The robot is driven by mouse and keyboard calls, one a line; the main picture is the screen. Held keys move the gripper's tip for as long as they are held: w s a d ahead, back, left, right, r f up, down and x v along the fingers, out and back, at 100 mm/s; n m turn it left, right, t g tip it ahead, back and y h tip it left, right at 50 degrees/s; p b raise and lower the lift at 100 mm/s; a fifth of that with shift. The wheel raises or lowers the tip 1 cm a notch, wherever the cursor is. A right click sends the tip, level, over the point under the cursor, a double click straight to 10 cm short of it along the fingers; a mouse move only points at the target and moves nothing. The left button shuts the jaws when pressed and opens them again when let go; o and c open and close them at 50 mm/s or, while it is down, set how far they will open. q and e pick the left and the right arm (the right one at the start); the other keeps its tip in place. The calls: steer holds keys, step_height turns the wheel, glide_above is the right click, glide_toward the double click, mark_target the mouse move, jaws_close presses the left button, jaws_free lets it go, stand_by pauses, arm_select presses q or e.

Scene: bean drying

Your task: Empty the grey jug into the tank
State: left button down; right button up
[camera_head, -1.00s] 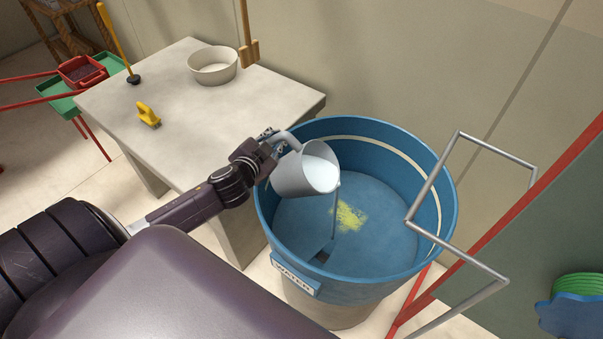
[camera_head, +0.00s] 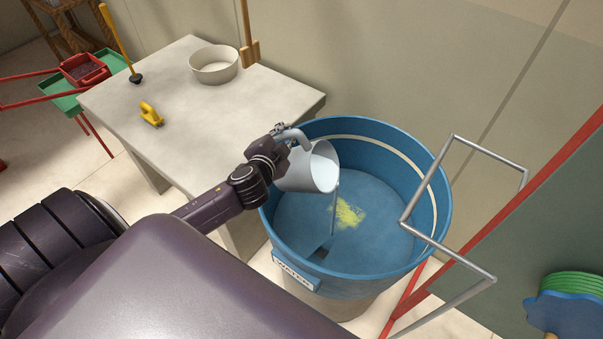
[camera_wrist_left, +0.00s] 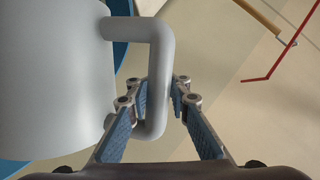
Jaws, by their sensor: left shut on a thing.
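The grey jug (camera_head: 302,172) is tilted over the left rim of the blue tank (camera_head: 287,240), its mouth facing right and down. A thin stream runs from its lip into the tank. The tank has a white label and a yellow patch shows inside it. My left gripper (camera_head: 284,140) is shut on the jug's handle; in the left wrist view the handle (camera_wrist_left: 160,75) passes between the fingers (camera_wrist_left: 160,100), with the jug's body (camera_wrist_left: 55,80) at left. My right gripper is not in view.
A pale table (camera_head: 165,80) stands left of the tank, bearing a white bowl (camera_head: 214,66), a yellow clamp-like object (camera_head: 151,115) and a yellow-handled tool (camera_head: 117,40). A grey metal bar frame (camera_head: 447,246) reaches over the tank's right rim.

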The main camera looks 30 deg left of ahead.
mark_target(297, 129)
arm_select(q)
steer(key=shift+w+r, duration=0.1)
steer(key=shift+r, duration=0.15)
steer(key=shift+w+d+r+m+p, duration=0.15)
steer(key=shift+d+r+m+p, duration=0.15)
steer(key=shift+d+r+p, duration=0.3)
steer(key=shift+d+r, duration=0.2)
steer(key=shift+d, duration=0.1)
steer(key=shift+w+d+r+m+y, duration=0.2)
steer(key=shift+d+r+m+y, duration=0.3)
steer(key=shift+d+r+m, duration=0.3)
steer(key=shift+f, duration=0.1)
steer(key=shift+w+d+r+m+y, duration=0.15)
steer(key=shift+d+r+m, duration=0.2)
steer(key=shift+d, duration=0.3)
steer(key=shift+w+d+r+m+y, duration=0.1)
steer(key=shift+d+r+m+y, duration=0.1)
steer(key=shift+d+r+m, duration=0.35)
steer(key=shift+w+d+r+m+y, duration=0.15)
steer(key=shift+d+m, duration=0.05)
steer(key=shift+d, duration=0.6)
